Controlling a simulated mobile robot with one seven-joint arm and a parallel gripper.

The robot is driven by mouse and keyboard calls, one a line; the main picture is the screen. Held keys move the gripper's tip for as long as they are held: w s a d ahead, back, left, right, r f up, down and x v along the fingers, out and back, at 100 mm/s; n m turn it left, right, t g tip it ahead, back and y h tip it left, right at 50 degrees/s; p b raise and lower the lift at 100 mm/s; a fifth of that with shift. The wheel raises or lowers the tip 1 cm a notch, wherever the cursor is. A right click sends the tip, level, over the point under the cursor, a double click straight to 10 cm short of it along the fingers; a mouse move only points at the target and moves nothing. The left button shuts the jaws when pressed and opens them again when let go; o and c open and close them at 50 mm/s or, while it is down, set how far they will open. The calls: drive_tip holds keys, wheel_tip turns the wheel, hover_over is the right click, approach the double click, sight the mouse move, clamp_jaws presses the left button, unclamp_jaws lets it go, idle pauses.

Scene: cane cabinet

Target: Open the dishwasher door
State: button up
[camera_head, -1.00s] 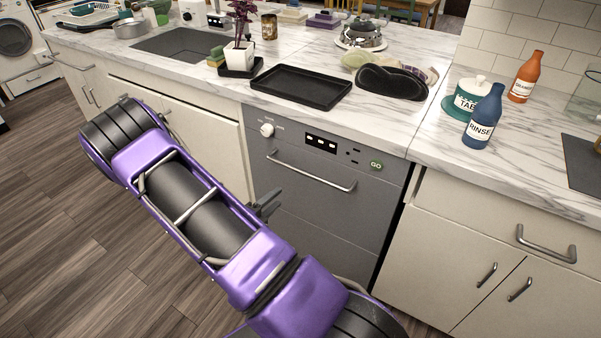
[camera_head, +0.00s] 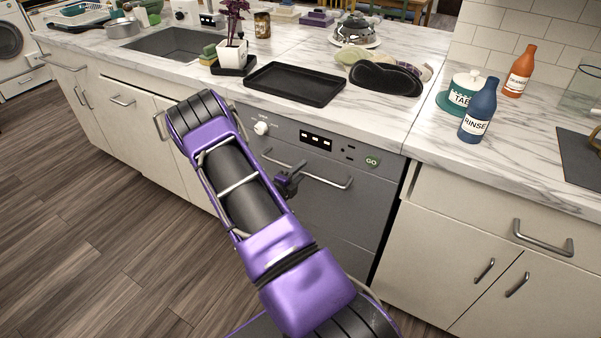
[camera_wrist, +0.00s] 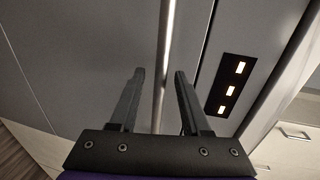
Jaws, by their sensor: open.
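The grey dishwasher (camera_head: 335,215) stands under the marble counter with its door shut. Its long bar handle (camera_head: 325,181) runs across the upper part of the door. My gripper (camera_head: 290,178) is in front of the door at the handle's left-middle part, partly hidden by my purple arm. In the wrist view my gripper (camera_wrist: 158,75) is open, with one finger on each side of the handle bar (camera_wrist: 165,60). The bar passes between the fingers, and I see a gap to each finger. The lit control panel (camera_wrist: 230,85) is right of the fingers there.
The counter above holds a black tray (camera_head: 295,84), a black oven mitt (camera_head: 385,79) and a blue rinse bottle (camera_head: 479,112). White cabinets (camera_head: 455,265) flank the dishwasher. The wood floor (camera_head: 90,230) in front is clear at left.

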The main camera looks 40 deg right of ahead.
drive_tip(key=shift+d, duration=0.25)
clamp_jaws()
drive_tip(key=shift+w, duration=0.1)
idle(1.2)
